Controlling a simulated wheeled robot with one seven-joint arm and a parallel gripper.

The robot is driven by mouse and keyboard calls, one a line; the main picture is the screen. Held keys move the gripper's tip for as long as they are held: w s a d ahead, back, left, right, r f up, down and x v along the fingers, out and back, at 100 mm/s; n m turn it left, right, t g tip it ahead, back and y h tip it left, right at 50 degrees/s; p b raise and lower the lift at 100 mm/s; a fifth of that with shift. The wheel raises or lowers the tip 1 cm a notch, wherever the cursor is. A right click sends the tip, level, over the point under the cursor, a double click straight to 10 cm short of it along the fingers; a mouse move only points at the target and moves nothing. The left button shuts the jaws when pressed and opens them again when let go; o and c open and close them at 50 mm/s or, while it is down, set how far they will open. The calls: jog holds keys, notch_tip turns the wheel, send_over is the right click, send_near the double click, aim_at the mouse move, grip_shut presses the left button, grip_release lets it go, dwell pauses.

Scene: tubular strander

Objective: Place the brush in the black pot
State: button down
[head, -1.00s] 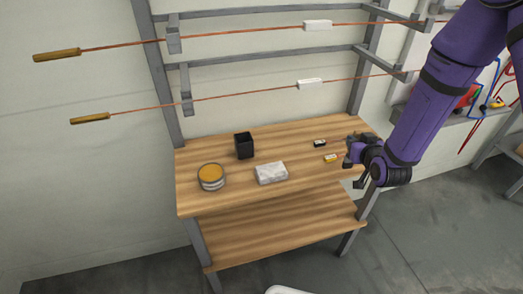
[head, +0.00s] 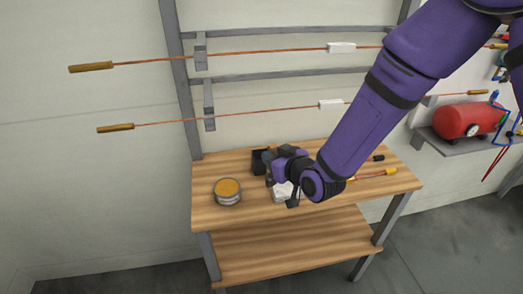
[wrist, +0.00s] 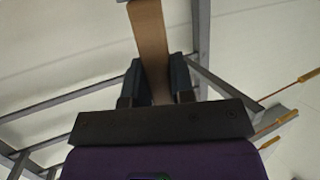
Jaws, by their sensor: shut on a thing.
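The black pot (head: 257,163) stands on the wooden table, left of the middle, partly hidden behind my gripper. My gripper (head: 270,168) is just in front of and to the right of the pot, over the table. In the wrist view my gripper (wrist: 155,75) is shut on a flat tan strip, which I take to be the brush (wrist: 148,32). The strip runs up between the two dark fingers, and its far end is at the picture's top edge. In the head view my gripper and wrist hide the brush, so I cannot tell its height over the pot.
A round tin with an orange top (head: 228,191) stands left of the pot. A whitish block (head: 281,192) is partly hidden below my gripper. A yellow-orange-handled tool (head: 384,173) and a dark-handled one (head: 377,158) lie at right. Rods (head: 250,113) span the rack behind.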

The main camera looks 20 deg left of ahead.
jog(key=w+a, duration=0.8)
jog(key=w, duration=0.5)
notch_tip(320, 180, down, 7)
jog(key=shift+f, duration=0.1)
jog(key=c, duration=1)
grip_release()
jog(key=v, duration=1.2)
